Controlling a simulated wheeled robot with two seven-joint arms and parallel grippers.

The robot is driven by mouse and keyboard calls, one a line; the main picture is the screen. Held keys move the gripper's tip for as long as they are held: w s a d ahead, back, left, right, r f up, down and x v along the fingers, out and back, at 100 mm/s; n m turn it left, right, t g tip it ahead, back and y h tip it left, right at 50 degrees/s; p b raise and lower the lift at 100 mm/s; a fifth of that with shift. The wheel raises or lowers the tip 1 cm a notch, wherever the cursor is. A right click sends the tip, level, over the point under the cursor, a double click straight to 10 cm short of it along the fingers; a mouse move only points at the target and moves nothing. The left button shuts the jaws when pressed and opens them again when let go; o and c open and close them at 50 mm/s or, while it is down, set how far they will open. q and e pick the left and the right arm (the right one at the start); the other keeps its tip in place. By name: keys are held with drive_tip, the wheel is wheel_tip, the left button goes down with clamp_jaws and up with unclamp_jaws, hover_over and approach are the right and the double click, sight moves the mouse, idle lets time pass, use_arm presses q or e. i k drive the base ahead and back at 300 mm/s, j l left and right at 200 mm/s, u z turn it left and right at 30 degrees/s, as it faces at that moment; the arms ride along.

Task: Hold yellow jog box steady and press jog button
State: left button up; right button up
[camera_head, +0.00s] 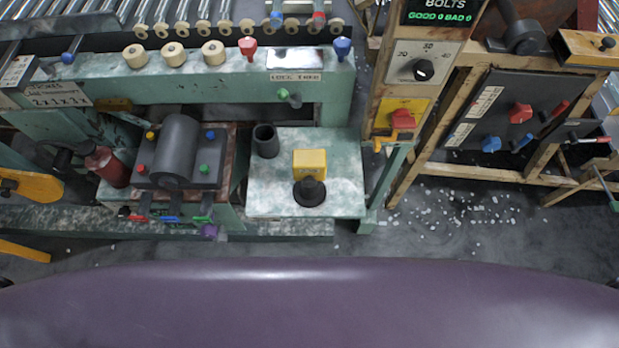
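The yellow jog box (310,163) stands on a small pale green, worn table (268,200) near the middle of the head view. A round black part (309,191) sits directly in front of the box, against its near side. It looks like a button or knob, but I cannot tell for sure that it is the jog button. Neither of my grippers shows in this view, and nothing is holding the box.
A dark open cup (266,141) stands left of the box. A grey cylinder machine (176,150) and a red bottle (106,165) are further left. A wooden post with a red switch (403,119) rises to the right. Pale debris (470,215) litters the floor.

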sight(308, 181)
drive_tip(key=k+l+u, duration=0.3)
drive_tip(key=k+l, duration=0.2)
drive_tip(key=k+l+u, duration=0.3)
drive_tip(key=k, duration=0.3)
